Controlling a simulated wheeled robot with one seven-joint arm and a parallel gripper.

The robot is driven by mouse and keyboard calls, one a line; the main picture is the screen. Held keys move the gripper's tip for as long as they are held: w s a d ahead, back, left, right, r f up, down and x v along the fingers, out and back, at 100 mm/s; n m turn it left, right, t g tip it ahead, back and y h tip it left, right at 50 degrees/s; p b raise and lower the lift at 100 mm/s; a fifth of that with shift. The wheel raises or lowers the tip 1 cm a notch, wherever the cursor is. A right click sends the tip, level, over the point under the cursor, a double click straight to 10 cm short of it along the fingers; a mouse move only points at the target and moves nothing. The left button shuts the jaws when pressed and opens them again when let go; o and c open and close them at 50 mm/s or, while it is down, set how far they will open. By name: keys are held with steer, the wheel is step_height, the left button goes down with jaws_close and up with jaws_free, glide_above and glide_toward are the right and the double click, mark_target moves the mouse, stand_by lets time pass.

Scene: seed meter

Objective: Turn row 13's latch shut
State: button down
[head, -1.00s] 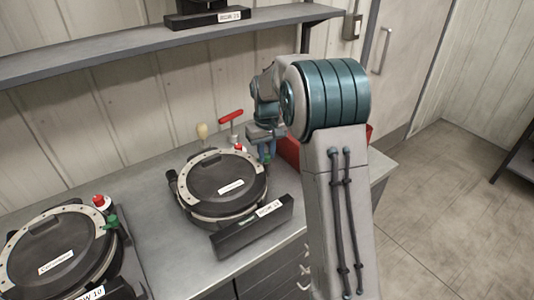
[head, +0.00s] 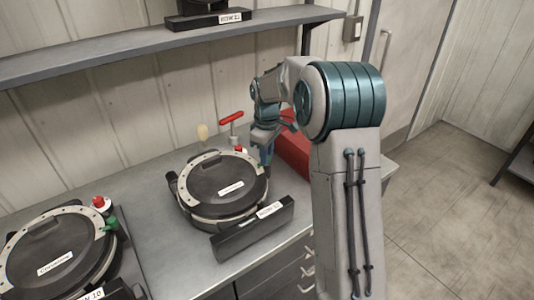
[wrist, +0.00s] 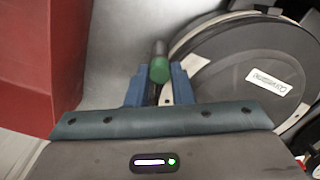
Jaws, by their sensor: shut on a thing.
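Row 13's meter (head: 222,188) is a round dark lid with a pale holed rim, standing on the bench behind a black block labelled ROW 13 (head: 268,210). Its lid also fills the right of the wrist view (wrist: 245,75). The green-ended latch (wrist: 159,70) stands at the lid's edge in the wrist view. My gripper (wrist: 158,88) is shut on this latch, with one blue finger on each side. In the head view my gripper (head: 266,158) is at the meter's right edge and hides the latch.
A red bin (head: 294,150) stands close right of my gripper; it fills the left of the wrist view (wrist: 40,60). A red T-handle (head: 231,117) and a pale knob (head: 203,131) stand behind the meter. Row 10's meter (head: 55,255) is at left. A shelf (head: 150,48) runs above.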

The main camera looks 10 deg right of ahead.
stand_by(0.4)
steer(key=c, duration=1.3)
jaws_free()
steer(key=shift+o, duration=0.2)
steer(key=shift+r, duration=0.15)
step_height(320, 180, up, 14)
steer(key=shift+f+b, duration=0.2)
steer(key=shift+b, duration=0.25)
